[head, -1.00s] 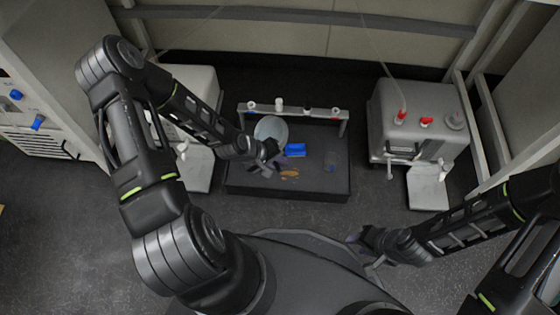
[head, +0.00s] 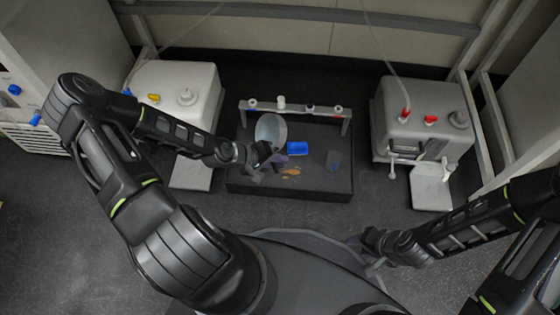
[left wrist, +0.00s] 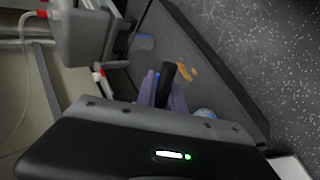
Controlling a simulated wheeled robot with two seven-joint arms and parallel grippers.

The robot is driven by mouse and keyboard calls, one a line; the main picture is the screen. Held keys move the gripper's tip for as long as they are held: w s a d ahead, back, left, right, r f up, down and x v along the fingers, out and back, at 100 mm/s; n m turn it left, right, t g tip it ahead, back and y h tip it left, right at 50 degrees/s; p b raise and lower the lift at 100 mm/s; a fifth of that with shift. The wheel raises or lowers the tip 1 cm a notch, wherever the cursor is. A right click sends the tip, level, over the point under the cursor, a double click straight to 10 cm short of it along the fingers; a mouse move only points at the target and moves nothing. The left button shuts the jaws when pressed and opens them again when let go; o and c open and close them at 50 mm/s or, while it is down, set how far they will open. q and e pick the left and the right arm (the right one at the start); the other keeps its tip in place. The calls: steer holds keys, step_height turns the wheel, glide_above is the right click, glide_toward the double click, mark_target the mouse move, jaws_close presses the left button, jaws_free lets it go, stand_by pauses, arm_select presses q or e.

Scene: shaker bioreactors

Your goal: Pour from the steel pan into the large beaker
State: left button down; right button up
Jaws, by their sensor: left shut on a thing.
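The steel pan (head: 270,129) is a pale grey round dish above the left part of the black platform, tilted and seen as an upright oval. My left gripper (head: 270,158) is at its near side, shut on its handle. In the left wrist view the dark handle (left wrist: 168,82) sits between purple-grey fingers (left wrist: 165,98). The large beaker seems to be the faint, see-through vessel (head: 333,161) on the platform's right part, apart from the pan. The pan's contents cannot be made out. My right gripper (head: 368,243) is low at right, away from the platform; its jaws are unclear.
The black platform (head: 290,187) carries a blue block (head: 297,148) and small orange-brown pieces (head: 291,171). A grey rack bar (head: 295,108) with small caps spans its back.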

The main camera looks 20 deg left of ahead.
arm_select(q)
steer(key=shift+r, duration=0.1)
steer(key=shift+s+b, duration=0.15)
steer(key=shift+b, duration=0.15)
stand_by(0.5)
steer(key=shift+s+a+f+t+h+b, duration=0.25)
steer(key=shift+t+h+b, duration=0.5)
steer(key=shift+b, duration=0.45)
steer(key=shift+a+r+t, duration=0.15)
steer(key=shift+r+t, duration=0.05)
steer(key=shift+t, duration=0.05)
steer(key=shift+f+b, duration=0.1)
steer(key=shift+b, duration=0.3)
